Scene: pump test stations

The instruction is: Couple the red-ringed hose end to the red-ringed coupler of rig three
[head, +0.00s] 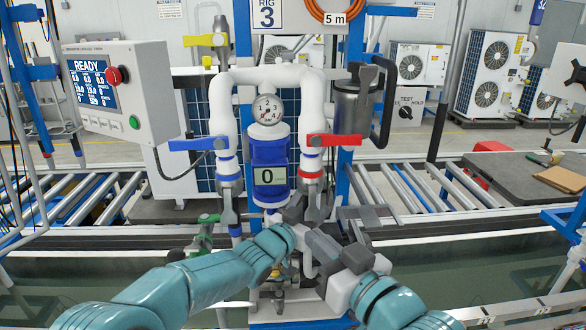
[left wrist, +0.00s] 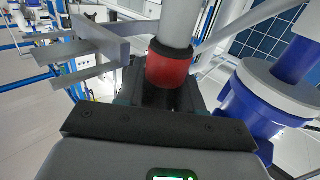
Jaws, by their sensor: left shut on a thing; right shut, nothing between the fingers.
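The red-ringed coupler (head: 312,172) hangs below a white pipe of rig three, under a red lever (head: 335,141), in the head view. My left gripper (head: 296,211) is low beside this pipe and shut on a dark part with a red ring. In the left wrist view the red ring (left wrist: 168,68) sits just past the fingers, in line with a grey cylinder (left wrist: 177,22). I cannot tell whether hose end and coupler are joined; arms and fingers hide the contact. My right gripper (head: 318,238) is lower, close to the left one, shut and empty.
The blue pump (head: 268,150) with a gauge (head: 267,109) stands left of the red-ringed pipe. A blue lever (head: 198,144) is on the other white pipe. A control box (head: 118,95) reads READY. A grey cylinder (head: 353,108) stands at right. Roller conveyors (head: 400,185) run behind.

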